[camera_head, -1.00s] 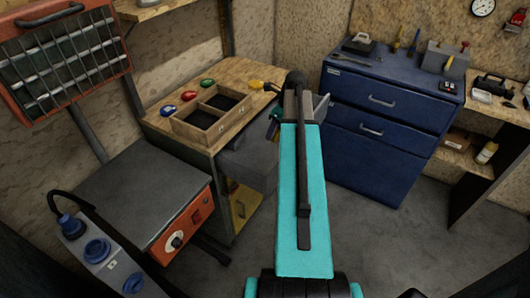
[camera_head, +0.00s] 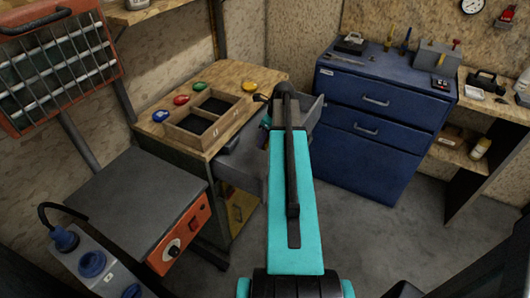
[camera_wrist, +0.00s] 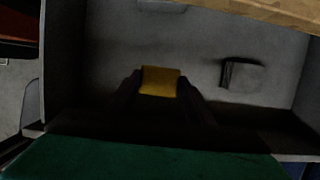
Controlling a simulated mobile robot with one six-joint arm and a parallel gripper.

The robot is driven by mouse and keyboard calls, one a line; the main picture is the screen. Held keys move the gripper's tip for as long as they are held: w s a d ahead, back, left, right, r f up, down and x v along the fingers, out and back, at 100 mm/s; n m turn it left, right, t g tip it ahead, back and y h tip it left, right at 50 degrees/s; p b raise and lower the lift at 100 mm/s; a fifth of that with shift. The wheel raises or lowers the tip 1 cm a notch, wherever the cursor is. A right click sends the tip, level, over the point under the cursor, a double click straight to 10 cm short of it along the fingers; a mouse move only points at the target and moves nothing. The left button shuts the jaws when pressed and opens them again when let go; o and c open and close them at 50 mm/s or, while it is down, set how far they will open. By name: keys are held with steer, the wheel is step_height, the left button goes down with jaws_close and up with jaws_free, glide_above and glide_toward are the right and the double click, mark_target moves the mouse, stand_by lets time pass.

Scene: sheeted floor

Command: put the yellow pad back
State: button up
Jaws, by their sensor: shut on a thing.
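My gripper (camera_wrist: 160,75) is shut on the yellow pad (camera_wrist: 160,84), which sits between its two dark fingers in the wrist view. The pad and fingers are over or inside a grey open drawer (camera_head: 238,176); I cannot tell whether the pad touches the drawer's floor. The drawer also fills most of the wrist view (camera_wrist: 90,60). In the head view my arm hides the pad and fingertips.
A dark block (camera_wrist: 240,75) lies in the drawer to the right of the pad. The wooden bench (camera_head: 225,80) above carries a divided wooden box (camera_head: 180,140) and several coloured round things. A blue cabinet (camera_head: 370,155) stands to the right.

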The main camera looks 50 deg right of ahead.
mark_target(267, 141)
steer(key=shift+f+p, duration=0.3)
steer(key=shift+f, duration=1.65)
steer(key=shift+f+p, duration=0.3)
steer(key=shift+f, duration=1.55)
steer(key=shift+f, duration=0.1)
steer(key=o, duration=0.9)
steer(key=shift+b+v, duration=1.05)
steer(key=shift+v, duration=5.1)
